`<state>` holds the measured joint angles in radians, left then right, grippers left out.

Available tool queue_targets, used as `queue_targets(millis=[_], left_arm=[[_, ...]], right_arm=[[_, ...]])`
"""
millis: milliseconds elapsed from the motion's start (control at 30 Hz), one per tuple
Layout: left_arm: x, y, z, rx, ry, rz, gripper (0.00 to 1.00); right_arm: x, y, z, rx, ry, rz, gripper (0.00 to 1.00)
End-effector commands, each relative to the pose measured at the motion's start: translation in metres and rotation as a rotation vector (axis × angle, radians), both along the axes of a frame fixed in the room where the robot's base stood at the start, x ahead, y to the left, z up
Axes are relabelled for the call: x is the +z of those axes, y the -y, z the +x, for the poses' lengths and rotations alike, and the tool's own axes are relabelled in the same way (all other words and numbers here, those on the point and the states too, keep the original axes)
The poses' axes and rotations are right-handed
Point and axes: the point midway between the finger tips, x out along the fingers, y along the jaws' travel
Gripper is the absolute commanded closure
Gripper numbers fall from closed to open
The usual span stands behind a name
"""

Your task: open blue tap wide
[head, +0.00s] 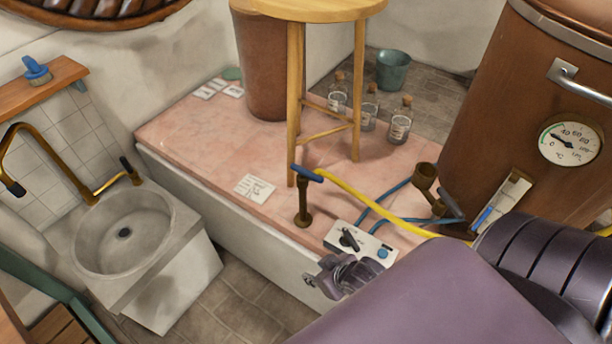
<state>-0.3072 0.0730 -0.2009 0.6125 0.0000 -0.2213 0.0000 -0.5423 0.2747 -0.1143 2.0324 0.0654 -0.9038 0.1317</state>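The blue tap is a short blue lever handle (307,174) on top of a dark brass standpipe (303,205), which stands upright on the pink stone platform (215,150). The handle lies roughly crosswise over the pipe. A yellow hose (375,208) runs from beside the handle to the right. My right gripper (325,279) is at the platform's front edge, below and slightly right of the tap and apart from it in the picture. Its fingers are small and partly overlap, so its opening is unclear. My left gripper is not in view.
A control box (358,241) with a black lever and blue button sits near my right gripper. A wooden stool (357,90) stands behind the tap. A copper tank (480,130) with a dial is at right, a stone sink (125,235) at left. Several glass bottles stand behind.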

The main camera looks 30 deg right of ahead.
Motion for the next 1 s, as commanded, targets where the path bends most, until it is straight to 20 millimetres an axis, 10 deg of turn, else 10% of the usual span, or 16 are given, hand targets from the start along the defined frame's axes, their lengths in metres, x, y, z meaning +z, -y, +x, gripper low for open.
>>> queue_targets(millis=[500,800,1000], left_arm=[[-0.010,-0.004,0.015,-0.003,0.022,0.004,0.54],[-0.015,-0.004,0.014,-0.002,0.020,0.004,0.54],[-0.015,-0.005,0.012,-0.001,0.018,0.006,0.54]], right_arm=[[0.082,0.080,0.093,0.043,0.612,0.235,0.69],[0.159,0.108,0.104,0.139,0.873,0.421,0.69],[0.177,0.112,0.105,0.163,0.923,0.464,0.69]])
